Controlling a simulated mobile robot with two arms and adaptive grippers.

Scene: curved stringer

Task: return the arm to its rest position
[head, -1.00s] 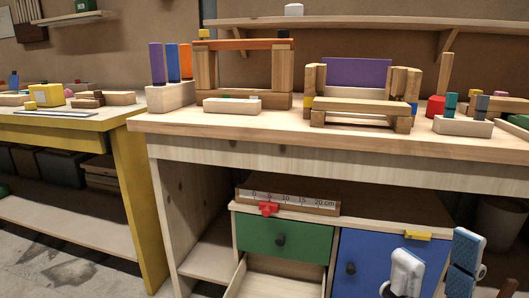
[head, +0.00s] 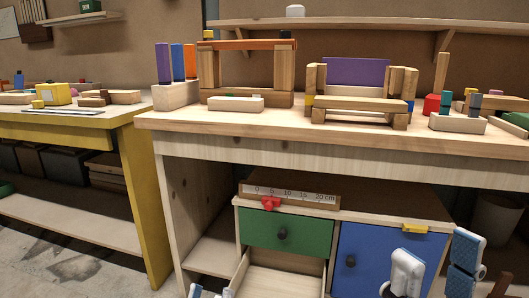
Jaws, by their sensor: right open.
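My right gripper (head: 436,266) is at the lower right in the head view, in front of the blue cabinet door. Its two white-and-blue fingers stand wide apart with nothing seen between them. My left gripper (head: 210,293) only just shows at the bottom edge, left of centre.
Block structures stand on the bench, including an orange-topped arch (head: 245,45) and a bench-like build (head: 358,103). Below are a green drawer front (head: 285,233), a blue door (head: 385,258) and a ruler board (head: 290,195) with a red slider. A yellow table (head: 140,190) stands left.

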